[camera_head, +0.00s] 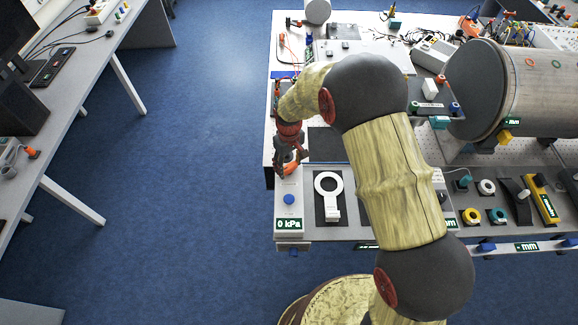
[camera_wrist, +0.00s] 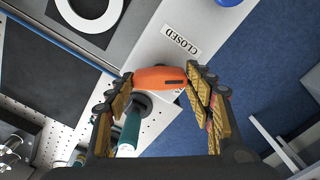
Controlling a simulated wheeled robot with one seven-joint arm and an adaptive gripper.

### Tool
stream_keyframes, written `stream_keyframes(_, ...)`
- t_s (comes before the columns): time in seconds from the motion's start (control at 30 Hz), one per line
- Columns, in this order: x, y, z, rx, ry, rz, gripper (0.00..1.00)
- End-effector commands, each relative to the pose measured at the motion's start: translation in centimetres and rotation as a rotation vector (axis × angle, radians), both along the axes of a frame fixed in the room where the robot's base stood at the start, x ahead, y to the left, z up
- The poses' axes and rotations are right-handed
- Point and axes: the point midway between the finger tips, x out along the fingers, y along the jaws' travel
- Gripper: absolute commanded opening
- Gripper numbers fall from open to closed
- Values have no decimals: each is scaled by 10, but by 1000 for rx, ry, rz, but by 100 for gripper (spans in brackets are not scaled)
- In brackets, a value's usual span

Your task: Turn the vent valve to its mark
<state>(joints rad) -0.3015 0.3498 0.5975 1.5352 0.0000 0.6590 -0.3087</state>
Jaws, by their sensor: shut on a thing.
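The vent valve shows an orange handle (camera_wrist: 158,78) on a dark stem with a teal part (camera_wrist: 130,130) in the wrist view. My gripper (camera_wrist: 159,88) has its fingers on both sides of the orange handle, shut on it. In the head view my gripper (camera_head: 288,157) is at the table's left edge, and the orange handle (camera_head: 290,168) shows small at its tip. A white CLOSED label (camera_wrist: 181,41) lies on the grey panel beyond the handle. I cannot make out an open label or another mark. The fingers hide the handle's ends.
A white ring-shaped part (camera_head: 331,187) stands on a black plate close by. A blue button (camera_head: 289,199) and a 0 kPa display (camera_head: 289,225) are at the table's front left corner. A large grey cylinder (camera_head: 535,90) lies at the right. Blue floor (camera_head: 180,180) is clear at left.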

Motion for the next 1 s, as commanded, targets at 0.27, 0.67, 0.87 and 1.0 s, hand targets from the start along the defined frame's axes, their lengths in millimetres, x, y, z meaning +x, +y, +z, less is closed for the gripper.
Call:
stream_keyframes(0.27, 0, 0, -1, -1, 1, 262, 27)
stream_keyframes(0.67, 0, 0, -1, 0, 0, 630, 27)
stream_keyframes(0.87, 0, 0, -1, 0, 0, 776, 27)
stream_keyframes(1.0, 0, 0, -1, 0, 1, 850, 27)
